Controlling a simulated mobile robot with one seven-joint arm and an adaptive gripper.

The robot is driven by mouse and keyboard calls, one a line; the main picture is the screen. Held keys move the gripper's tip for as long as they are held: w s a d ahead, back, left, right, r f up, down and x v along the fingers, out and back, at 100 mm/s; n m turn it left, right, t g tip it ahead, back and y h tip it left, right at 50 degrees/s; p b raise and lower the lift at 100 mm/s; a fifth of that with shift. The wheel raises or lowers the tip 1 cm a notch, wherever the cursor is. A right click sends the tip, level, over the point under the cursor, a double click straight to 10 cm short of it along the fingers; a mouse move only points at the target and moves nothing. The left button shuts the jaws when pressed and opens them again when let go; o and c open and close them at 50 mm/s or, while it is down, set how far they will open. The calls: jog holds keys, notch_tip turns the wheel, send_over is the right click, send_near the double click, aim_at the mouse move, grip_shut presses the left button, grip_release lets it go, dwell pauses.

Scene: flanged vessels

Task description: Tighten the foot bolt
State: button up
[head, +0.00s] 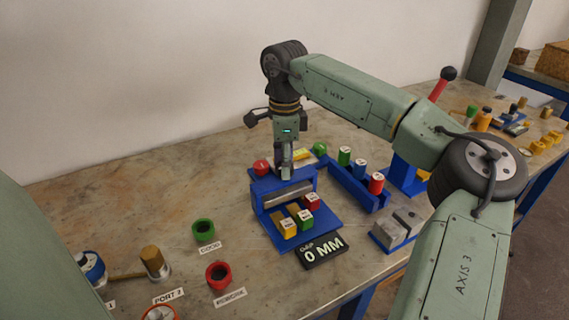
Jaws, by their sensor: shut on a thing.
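My gripper (286,167) points down at the back part of a blue fixture (265,186) in the middle of the bench. It is shut on a small grey piece, mostly hidden by the fingers. I cannot tell whether this piece is the foot bolt, and no foot bolt shows clearly elsewhere. The fixture carries a grey bar across its front. A red round part (261,167) sits at its back left. Yellow, green and red blocks (305,219) stand on its front plate.
A blue rack (352,188) with several coloured parts stands right of the fixture, near a grey block (397,229). A green ring (203,229) and red ring (218,275) lie front left by labels. A wooden-handled mallet (151,262) lies farther left. The back left bench is clear.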

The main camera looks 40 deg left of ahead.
jog(key=m+b, duration=0.1)
jog(key=m, duration=0.4)
jog(key=shift+w+m, duration=0.1)
jog(key=shift+m, duration=0.2)
jog(key=m, duration=0.5)
jog(key=shift+b, duration=0.4)
jog(key=m+b, duration=0.1)
jog(key=m, duration=0.5)
jog(key=shift+m, duration=0.4)
jog(key=m+b, duration=0.1)
jog(key=m, duration=0.3)
jog(key=shift+m, duration=0.4)
jog(key=o, duration=1.2)
jog(key=shift+r, duration=0.1)
notch_tip(320, 180, up, 12)
jog(key=shift+f, duration=0.1)
